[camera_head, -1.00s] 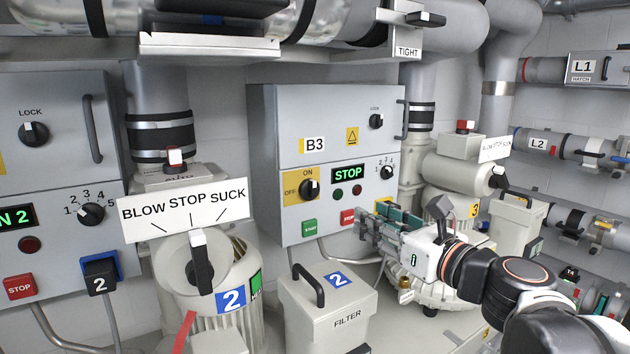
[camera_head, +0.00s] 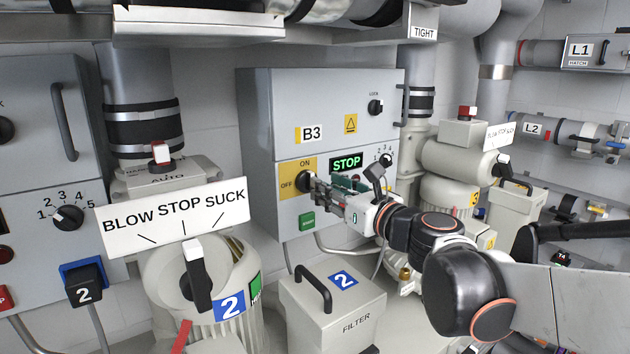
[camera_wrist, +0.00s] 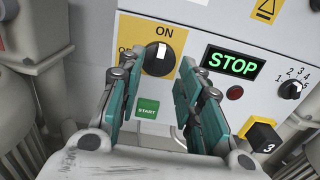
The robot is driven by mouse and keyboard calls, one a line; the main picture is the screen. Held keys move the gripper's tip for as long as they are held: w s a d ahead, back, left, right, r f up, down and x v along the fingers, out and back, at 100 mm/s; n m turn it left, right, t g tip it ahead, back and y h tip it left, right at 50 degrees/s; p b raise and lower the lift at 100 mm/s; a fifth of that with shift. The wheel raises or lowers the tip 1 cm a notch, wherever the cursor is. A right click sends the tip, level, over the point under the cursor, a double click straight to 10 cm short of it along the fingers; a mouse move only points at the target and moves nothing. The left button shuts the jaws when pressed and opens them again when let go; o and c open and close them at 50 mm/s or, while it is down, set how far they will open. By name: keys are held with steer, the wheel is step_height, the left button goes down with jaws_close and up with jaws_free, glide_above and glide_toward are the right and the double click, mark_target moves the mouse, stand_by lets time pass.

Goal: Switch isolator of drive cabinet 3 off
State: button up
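The drive cabinet marked B3 (camera_head: 280,110) stands ahead of me. Its black isolator knob (camera_wrist: 155,66) sits on a yellow ON/OFF plate (camera_wrist: 130,30). The knob's white mark points up toward ON in the wrist view. In the head view the knob (camera_head: 302,180) shows just left of my fingertips. My gripper (camera_head: 314,186) is open and empty, in front of the cabinet. In the wrist view the gripper's fingers (camera_wrist: 158,72) stand apart, one on each side of the knob's lower part. I cannot tell whether they touch it.
A lit STOP display (camera_wrist: 234,64) and a selector knob (camera_wrist: 291,89) are right of the isolator. The green START button (camera_wrist: 148,108) is below it. A filter box (camera_head: 335,310) stands below, and blower 2 with its sign (camera_head: 175,217) stands to the left.

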mark_target(309, 183)
steer(key=shift+x, duration=2.6)
steer(key=shift+c, duration=0.3)
jaws_close()
